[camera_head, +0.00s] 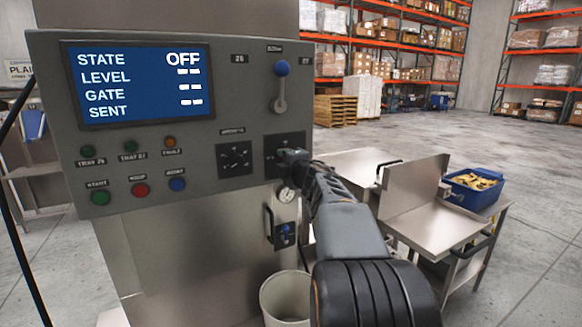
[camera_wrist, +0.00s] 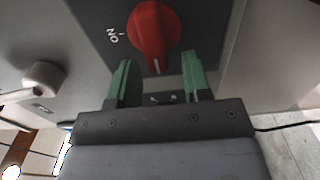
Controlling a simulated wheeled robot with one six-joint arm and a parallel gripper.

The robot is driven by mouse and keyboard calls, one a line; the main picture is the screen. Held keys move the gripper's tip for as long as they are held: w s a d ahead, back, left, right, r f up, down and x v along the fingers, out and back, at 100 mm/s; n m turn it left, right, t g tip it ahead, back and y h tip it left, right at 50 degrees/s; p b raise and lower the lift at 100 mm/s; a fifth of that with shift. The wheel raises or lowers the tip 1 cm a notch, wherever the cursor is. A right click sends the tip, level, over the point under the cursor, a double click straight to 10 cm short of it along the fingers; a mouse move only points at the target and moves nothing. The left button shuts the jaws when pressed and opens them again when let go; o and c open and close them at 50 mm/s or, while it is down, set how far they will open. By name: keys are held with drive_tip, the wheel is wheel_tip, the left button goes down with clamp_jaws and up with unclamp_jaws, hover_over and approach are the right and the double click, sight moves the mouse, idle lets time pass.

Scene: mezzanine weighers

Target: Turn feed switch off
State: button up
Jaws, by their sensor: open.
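The feed switch is a red rotary knob (camera_wrist: 153,30) on a dark square plate (camera_wrist: 90,12) in the wrist view. A white ON mark is left of the knob. The knob's white pointer line faces down in that view, toward another white marking partly seen between my fingers. My gripper (camera_wrist: 158,78) is open, its green fingers just below the knob, one to each side, with nothing between them. In the head view my gripper (camera_head: 285,155) is at the dark plate (camera_head: 272,143) on the grey cabinet and hides the knob.
The cabinet's screen (camera_head: 140,84) reads STATE OFF. A blue-tipped lever (camera_head: 281,88) and a black dial (camera_head: 235,160) are close by. Several buttons sit lower left. A gauge (camera_head: 286,194) and a bin (camera_head: 286,297) are below. A steel table with a blue crate (camera_head: 473,189) stands right.

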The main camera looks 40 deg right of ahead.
drive_tip(key=s+a, duration=0.1)
drive_tip(key=s, duration=1.2)
drive_tip(key=shift+s+a, duration=0.2)
drive_tip(key=shift+a, duration=0.2)
